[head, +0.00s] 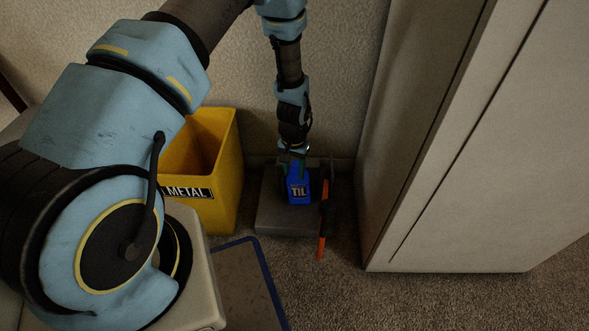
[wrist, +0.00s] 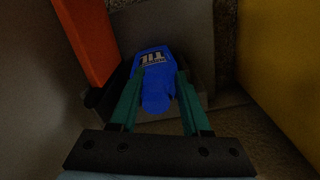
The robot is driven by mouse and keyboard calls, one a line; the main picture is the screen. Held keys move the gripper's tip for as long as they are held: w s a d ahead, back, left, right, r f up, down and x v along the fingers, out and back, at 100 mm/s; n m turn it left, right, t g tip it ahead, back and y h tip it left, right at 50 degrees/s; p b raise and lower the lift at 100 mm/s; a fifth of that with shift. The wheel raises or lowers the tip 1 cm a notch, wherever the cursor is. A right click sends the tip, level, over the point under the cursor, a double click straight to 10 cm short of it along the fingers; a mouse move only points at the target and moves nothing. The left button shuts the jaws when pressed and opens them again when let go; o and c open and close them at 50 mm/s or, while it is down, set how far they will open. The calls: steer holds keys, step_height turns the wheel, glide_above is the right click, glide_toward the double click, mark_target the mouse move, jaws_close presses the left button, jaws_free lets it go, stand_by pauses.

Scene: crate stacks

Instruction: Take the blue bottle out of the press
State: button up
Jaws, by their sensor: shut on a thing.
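The blue bottle (head: 299,190) with a dark label reading "TIL" is at the grey press (head: 270,215) on the floor, in the middle of the head view. In the wrist view the bottle (wrist: 153,68) lies between the two green fingers. My gripper (wrist: 160,82) is shut on the bottle; in the head view my gripper (head: 293,158) comes down on it from above. An orange-red lever (head: 322,225) stands at the press's right side; it also shows in the wrist view (wrist: 82,38) at upper left. The bottle's underside is hidden.
A yellow bin (head: 225,165) marked "METAL" stands close on the left of the press. A tall pale cabinet (head: 450,160) stands on the right. The wall is close behind. A blue-edged grey panel (head: 245,275) lies in front. Carpet is clear at front right.

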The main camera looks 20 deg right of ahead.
steer(key=shift+s+a, duration=0.1)
steer(key=shift+s, duration=0.05)
steer(key=o, duration=1)
steer(key=shift+c, duration=0.2)
steer(key=shift+r, duration=0.15)
step_height(320, 180, up, 11)
steer(key=p, duration=0.3)
steer(key=shift+f, duration=0.2)
